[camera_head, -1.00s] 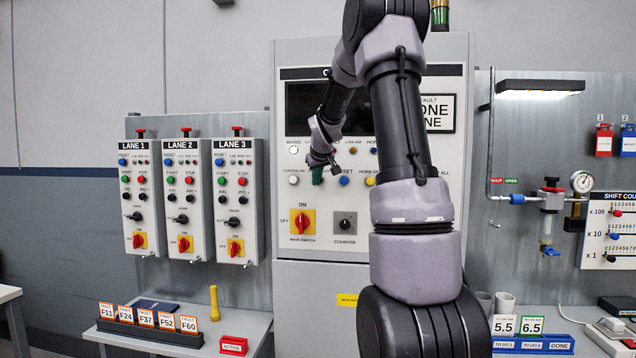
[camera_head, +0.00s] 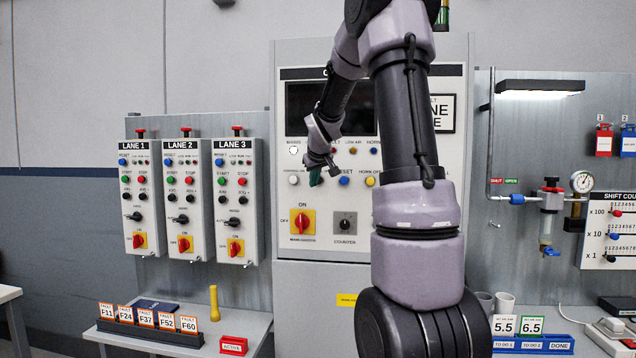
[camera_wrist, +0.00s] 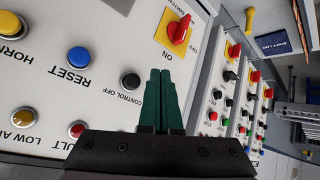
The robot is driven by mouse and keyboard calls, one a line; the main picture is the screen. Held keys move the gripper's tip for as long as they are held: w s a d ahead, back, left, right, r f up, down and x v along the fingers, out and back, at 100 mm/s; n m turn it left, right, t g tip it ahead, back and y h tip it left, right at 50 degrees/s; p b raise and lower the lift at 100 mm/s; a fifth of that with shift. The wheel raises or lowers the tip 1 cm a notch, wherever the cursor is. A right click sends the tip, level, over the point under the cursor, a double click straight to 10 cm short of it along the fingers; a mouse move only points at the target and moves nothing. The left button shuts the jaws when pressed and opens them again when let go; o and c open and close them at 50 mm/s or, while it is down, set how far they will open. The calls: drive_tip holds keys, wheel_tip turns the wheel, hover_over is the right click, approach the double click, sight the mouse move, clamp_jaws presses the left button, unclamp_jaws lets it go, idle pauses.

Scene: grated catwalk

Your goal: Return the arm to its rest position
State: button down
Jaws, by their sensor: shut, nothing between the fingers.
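My gripper (camera_head: 315,177) is in front of the central control cabinet (camera_head: 460,190), just above its red and yellow main switch (camera_head: 302,222). In the wrist view my gripper (camera_wrist: 162,75) shows two green fingers pressed together with nothing between them. The black control-off button (camera_wrist: 130,81) is just left of the fingertips, and the main switch (camera_wrist: 179,30) lies beyond them. Whether the fingers touch the panel cannot be told. My arm stands in front of the cabinet and hides part of its right side and screen.
Lane boxes (camera_head: 237,200) hang on the left wall panel. A shelf below holds fault cards (camera_head: 146,318), a yellow cylinder (camera_head: 214,302) and a red block (camera_head: 233,345). A lamp (camera_head: 540,88), a valve with gauge (camera_head: 582,181) and a shift counter board (camera_head: 607,230) are at right.

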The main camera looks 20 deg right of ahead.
idle(0.3)
drive_tip(key=s+a+m+y, duration=0.1)
drive_tip(key=s+a, duration=0.4)
drive_tip(key=s, duration=0.6)
drive_tip(key=s+a+r+m+g+y, duration=0.1)
drive_tip(key=s+a, duration=0.5)
drive_tip(key=s, duration=0.6)
drive_tip(key=s+a+m+g+y, duration=0.1)
drive_tip(key=s+a, duration=0.5)
drive_tip(key=s, duration=0.6)
drive_tip(key=shift+a+r+m+y, duration=0.15)
drive_tip(key=shift+r+m+y, duration=0.1)
drive_tip(key=shift+m+y, duration=0.65)
